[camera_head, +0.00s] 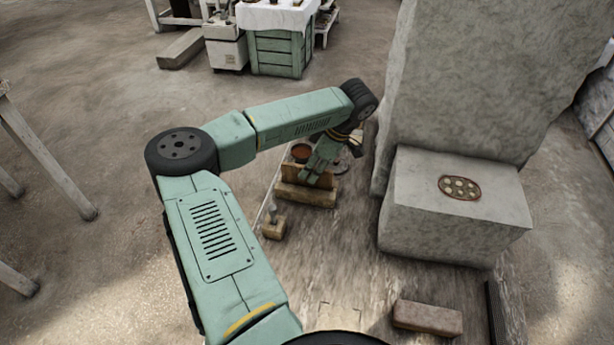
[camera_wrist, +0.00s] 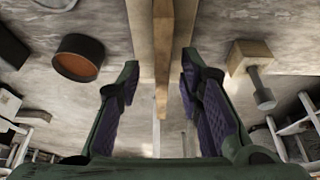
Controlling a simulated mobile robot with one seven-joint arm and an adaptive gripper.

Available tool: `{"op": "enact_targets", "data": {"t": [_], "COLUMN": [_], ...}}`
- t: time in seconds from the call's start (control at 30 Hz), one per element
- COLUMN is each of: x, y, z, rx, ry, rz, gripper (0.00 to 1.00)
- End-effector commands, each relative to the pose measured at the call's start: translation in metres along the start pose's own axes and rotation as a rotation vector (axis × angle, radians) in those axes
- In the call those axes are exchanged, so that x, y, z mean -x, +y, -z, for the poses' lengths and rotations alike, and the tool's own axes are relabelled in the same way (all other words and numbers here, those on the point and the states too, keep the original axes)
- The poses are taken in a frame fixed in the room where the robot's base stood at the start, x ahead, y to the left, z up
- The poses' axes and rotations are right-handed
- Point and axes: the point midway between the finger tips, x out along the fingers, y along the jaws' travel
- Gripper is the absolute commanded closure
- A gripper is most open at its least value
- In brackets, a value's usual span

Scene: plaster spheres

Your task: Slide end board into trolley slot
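An upright wooden board (camera_head: 293,173), which looks like the end board, stands at a long wooden base piece (camera_head: 305,195) on the wooden deck. In the wrist view the wooden piece (camera_wrist: 162,45) runs down the middle, narrowing towards the gripper. My gripper (camera_head: 316,172) is at the board's right end in the head view. In the wrist view my gripper (camera_wrist: 157,92) is open, with purple pads either side of the wood and gaps showing between pads and wood. The slot cannot be made out, and the gripper partly hides the board.
A brown round pot (camera_head: 301,153) stands behind the board. A small wooden block with a metal pin (camera_head: 273,224) stands in front. A large stone block (camera_head: 455,215) bearing a dish of pale balls (camera_head: 459,187) is to the right. A brick-like block (camera_head: 427,317) lies at front right.

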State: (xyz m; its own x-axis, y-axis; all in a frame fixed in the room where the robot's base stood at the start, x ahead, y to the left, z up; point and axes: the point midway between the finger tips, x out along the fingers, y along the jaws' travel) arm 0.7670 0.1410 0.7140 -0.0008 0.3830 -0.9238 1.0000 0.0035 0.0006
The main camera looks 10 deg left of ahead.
Motion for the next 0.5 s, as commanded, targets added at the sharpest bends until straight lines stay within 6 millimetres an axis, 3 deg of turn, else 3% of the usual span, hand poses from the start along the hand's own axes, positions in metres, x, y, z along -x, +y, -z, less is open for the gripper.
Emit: {"op": "enact_targets", "data": {"t": [0.2, 0.5], "x": [-0.026, -0.031], "y": [-0.003, -0.003], "z": [0.002, 0.002], "rx": [-0.001, -0.001], "ry": [-0.003, 0.0], "rz": [0.002, 0.0], "gripper": [0.67, 0.67]}}
